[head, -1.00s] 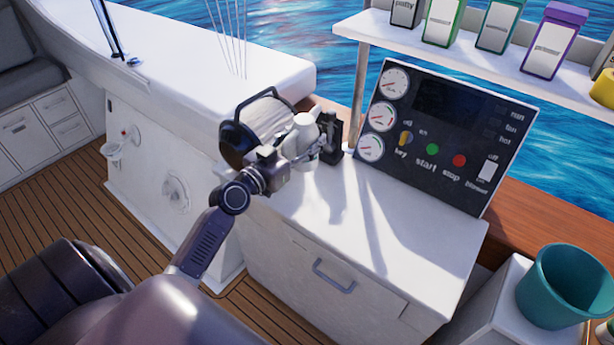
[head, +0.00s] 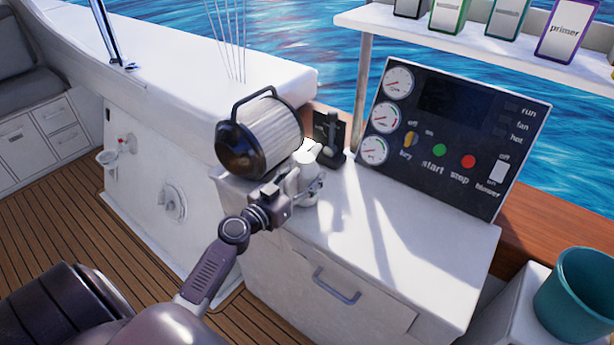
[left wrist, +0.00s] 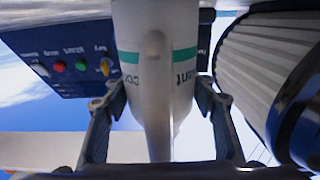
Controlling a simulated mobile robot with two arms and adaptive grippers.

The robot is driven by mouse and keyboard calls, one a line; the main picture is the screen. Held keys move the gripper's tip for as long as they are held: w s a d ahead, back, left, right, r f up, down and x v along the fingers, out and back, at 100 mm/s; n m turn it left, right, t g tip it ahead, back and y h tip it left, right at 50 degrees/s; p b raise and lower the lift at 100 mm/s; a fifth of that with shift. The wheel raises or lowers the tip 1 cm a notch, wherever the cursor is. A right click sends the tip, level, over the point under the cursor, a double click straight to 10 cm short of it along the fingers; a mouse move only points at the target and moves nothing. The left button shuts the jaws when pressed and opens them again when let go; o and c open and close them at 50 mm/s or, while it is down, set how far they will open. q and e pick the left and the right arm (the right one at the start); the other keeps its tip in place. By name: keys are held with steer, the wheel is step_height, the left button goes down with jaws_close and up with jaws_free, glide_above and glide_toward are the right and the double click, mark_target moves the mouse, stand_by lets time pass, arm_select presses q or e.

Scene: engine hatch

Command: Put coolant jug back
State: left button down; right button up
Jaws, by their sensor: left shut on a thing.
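The coolant jug (head: 307,157) is white; in the left wrist view the jug (left wrist: 158,35) shows a teal band and part of the word "coolant". My left gripper (head: 306,186) is shut on it, with one finger on each side in the left wrist view (left wrist: 160,98). In the head view the gripper and jug are over the left end of the white counter, just right of a ribbed drum. Whether the jug's base touches the counter is hidden. My right gripper is not in view.
The ribbed white drum with black ends and handle (head: 276,135) is close beside the jug. A black upright device (head: 330,138) stands behind it. The gauge panel (head: 450,130) is to the right. The white counter (head: 400,235) is clear in front of the panel. A teal bucket (head: 575,295) is far right.

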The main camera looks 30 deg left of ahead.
arm_select(q)
steer(key=shift+r, duration=0.15)
steer(key=c, duration=1.3)
jaws_free()
steer(key=shift+f, duration=0.25)
steer(key=o, duration=0.4)
steer(key=shift+o, duration=0.2)
steer(key=shift+r, duration=0.15)
